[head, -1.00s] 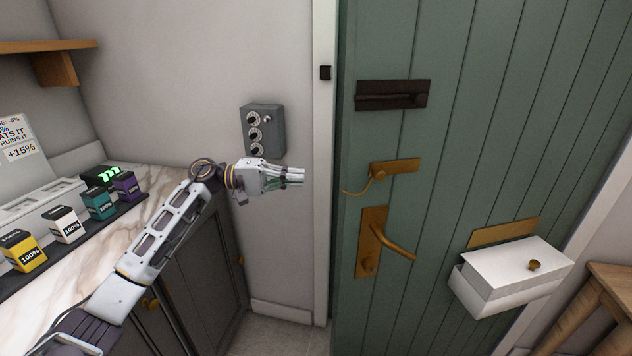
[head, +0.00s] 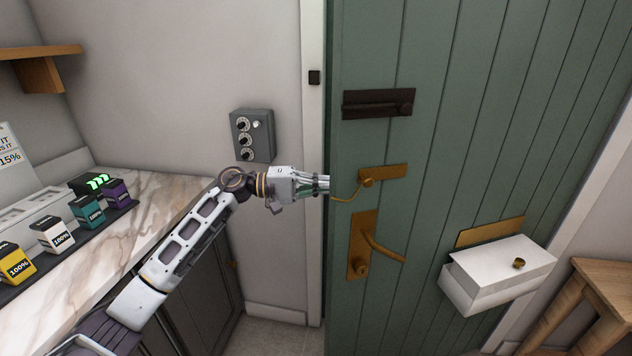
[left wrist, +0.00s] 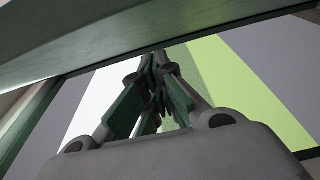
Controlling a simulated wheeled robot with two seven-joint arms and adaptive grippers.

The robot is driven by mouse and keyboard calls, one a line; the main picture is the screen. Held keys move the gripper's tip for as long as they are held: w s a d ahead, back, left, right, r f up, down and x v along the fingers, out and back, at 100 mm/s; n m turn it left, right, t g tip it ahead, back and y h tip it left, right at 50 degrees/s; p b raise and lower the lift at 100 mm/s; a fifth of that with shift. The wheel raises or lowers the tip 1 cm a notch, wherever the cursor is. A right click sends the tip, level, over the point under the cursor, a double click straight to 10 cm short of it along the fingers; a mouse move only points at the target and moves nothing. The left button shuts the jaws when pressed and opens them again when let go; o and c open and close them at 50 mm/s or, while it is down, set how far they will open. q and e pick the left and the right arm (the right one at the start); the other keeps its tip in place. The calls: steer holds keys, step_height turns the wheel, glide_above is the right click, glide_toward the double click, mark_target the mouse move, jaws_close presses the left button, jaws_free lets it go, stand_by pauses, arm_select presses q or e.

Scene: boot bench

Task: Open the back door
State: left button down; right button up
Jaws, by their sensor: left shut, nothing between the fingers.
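The green back door (head: 440,60) fills the right half of the head view. A dark bolt (head: 378,103) is at the top, with a small dark keep (head: 314,77) on the white frame. Below are a brass hook latch (head: 383,172), its hook reaching left, and a brass lever handle (head: 385,250) sloping down to the right. My left gripper (head: 328,185) is shut and empty, its fingertips at the door's left edge beside the hook. I cannot tell whether they touch. The left wrist view shows the closed fingers (left wrist: 158,70) beneath a dark green edge. My right gripper is out of view.
A white box with a brass knob (head: 498,275) is on the door's lower right. A grey dial box (head: 252,135) is on the wall. A marble counter (head: 150,185) with several small labelled boxes is left. A wooden table (head: 600,290) stands at right.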

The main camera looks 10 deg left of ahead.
arm_select(q)
steer(key=shift+s+d+p, duration=0.15)
steer(key=shift+s+d, duration=0.2)
steer(key=shift+s, duration=0.4)
steer(key=shift+s+d+p, duration=0.15)
steer(key=shift+s+d, duration=0.15)
steer(key=shift+s, duration=0.4)
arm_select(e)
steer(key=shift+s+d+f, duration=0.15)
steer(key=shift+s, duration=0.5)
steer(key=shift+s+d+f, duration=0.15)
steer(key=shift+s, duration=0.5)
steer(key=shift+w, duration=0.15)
